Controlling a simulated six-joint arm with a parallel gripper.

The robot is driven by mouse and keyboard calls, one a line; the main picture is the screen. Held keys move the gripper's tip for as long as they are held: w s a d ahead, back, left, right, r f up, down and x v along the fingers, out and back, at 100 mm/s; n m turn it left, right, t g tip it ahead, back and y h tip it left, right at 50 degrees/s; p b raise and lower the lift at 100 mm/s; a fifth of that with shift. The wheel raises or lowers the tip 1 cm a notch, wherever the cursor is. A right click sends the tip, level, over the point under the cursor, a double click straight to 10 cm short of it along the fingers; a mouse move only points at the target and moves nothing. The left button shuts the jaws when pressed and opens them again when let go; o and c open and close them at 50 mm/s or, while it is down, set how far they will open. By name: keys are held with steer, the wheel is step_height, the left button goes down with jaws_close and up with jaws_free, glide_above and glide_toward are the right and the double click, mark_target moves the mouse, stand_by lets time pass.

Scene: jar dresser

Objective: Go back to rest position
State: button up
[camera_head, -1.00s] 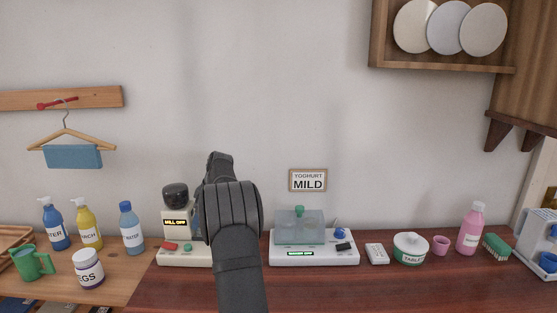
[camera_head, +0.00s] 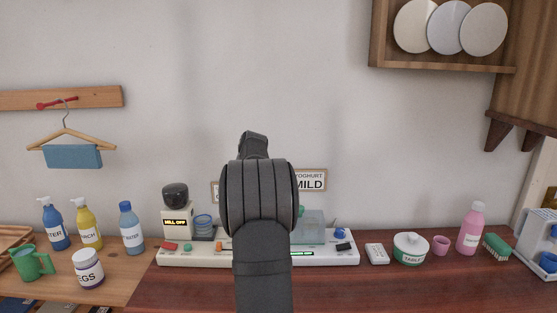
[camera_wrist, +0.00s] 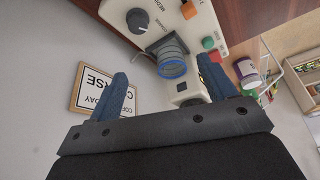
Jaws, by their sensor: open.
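My gripper (camera_wrist: 165,100) shows in the wrist view with its two blue fingers spread apart and nothing held between them. Beyond the fingers is the mill (camera_wrist: 190,88), with a clear blue-rimmed cup (camera_wrist: 172,66) beside it. In the head view my arm rises at the centre and hides the gripper's fingers. The mill (camera_head: 176,212) stands left of my arm with a "MILL OFF" display, and the blue-rimmed cup (camera_head: 203,222) is just right of it.
A clear box with a green knob (camera_head: 310,226) is partly behind my arm. A white lidded pot (camera_head: 410,248), pink cup (camera_head: 440,245) and pink bottle (camera_head: 471,229) stand right. Several bottles, a jar (camera_head: 88,268) and a green mug (camera_head: 32,262) stand left. The front counter is clear.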

steer(key=s+f+m+t+h, duration=0.1)
steer(key=s+m+h, duration=0.1)
steer(key=s+m, duration=0.4)
steer(key=s+d+f+m+t+h, duration=0.1)
steer(key=s+f+m+h, duration=0.1)
steer(key=s+m, duration=0.4)
steer(key=shift+s+d+f+m+t+h, duration=0.2)
steer(key=shift+m+t+h, duration=0.25)
steer(key=shift+m, duration=1.55)
steer(key=shift+s, duration=0.1)
